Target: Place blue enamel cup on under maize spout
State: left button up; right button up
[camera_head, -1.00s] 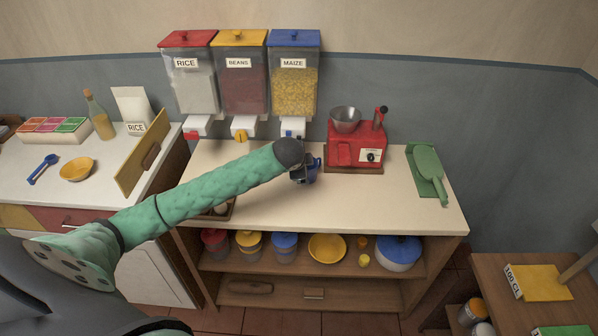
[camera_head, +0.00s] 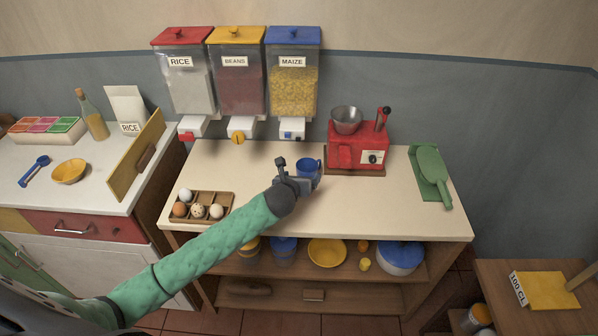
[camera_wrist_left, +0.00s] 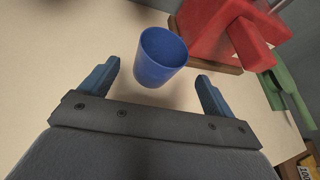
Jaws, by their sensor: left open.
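The blue enamel cup (camera_head: 307,168) stands upright on the counter, in front of and slightly right of the maize dispenser (camera_head: 292,82). The dispenser's spout (camera_head: 291,130) is white with a blue part and hangs above the back of the counter. My left gripper (camera_head: 298,176) is open just on the near side of the cup. In the left wrist view the cup (camera_wrist_left: 161,57) lies ahead, between and beyond the two spread fingers (camera_wrist_left: 157,84), with no finger seen touching it. My right gripper is not in view.
A red machine with a metal bowl (camera_head: 358,145) stands right of the cup. A green scoop (camera_head: 428,172) lies farther right. An egg tray (camera_head: 202,205) sits at the counter's left front. The rice (camera_head: 191,85) and beans (camera_head: 238,85) dispensers hang to the left. The counter's right front is clear.

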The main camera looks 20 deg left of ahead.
aim_at(310, 165)
pick_arm(q)
jog(key=shift+m, duration=0.7)
jog(key=shift+w+f, duration=0.15)
jog(key=shift+w, duration=0.3)
jog(key=shift+p+x, duration=0.55)
jog(key=shift+x, duration=0.45)
jog(key=x, duration=0.1)
jog(key=p+x, duration=0.2)
jog(key=x, duration=0.1)
jog(key=shift+w+r, duration=0.15)
jog(key=shift+r, duration=0.1)
jog(key=shift+w+f, duration=0.25)
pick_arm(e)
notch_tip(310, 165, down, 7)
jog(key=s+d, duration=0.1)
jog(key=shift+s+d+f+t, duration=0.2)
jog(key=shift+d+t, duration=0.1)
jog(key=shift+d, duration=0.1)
pick_arm(q)
jog(key=c, duration=1.2)
jog(key=shift+c, duration=0.2)
jog(key=shift+r, duration=0.1)
